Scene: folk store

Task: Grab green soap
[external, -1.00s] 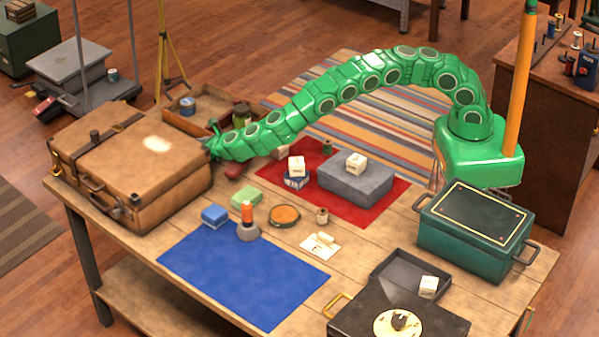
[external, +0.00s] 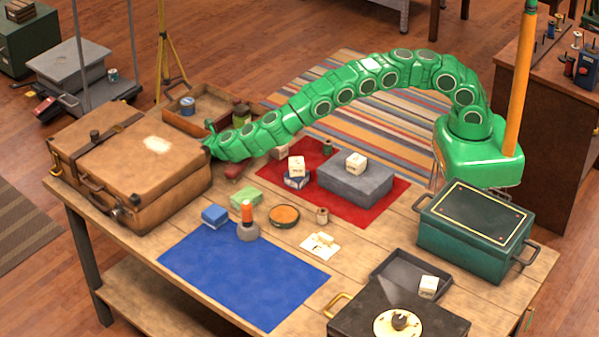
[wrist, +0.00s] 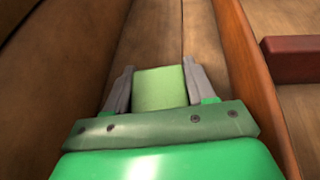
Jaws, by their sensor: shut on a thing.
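A pale green block that looks like the green soap (wrist: 160,90) sits between the two grey fingers of my gripper (wrist: 159,72) in the wrist view. The fingers are shut on its left and right sides. In the external view the end of my arm reaches down beside the right back edge of the brown suitcase, and the fingers and the held block are hidden there. A second light green block (external: 246,198) lies on the table in front of the arm, apart from my gripper.
The brown suitcase (external: 140,165) stands close at the left of my gripper. A wooden tray (external: 190,125) with jars is behind the arm. In the wrist view, a wooden wall (wrist: 250,75) runs close on the right, with a red block (wrist: 292,58) past it.

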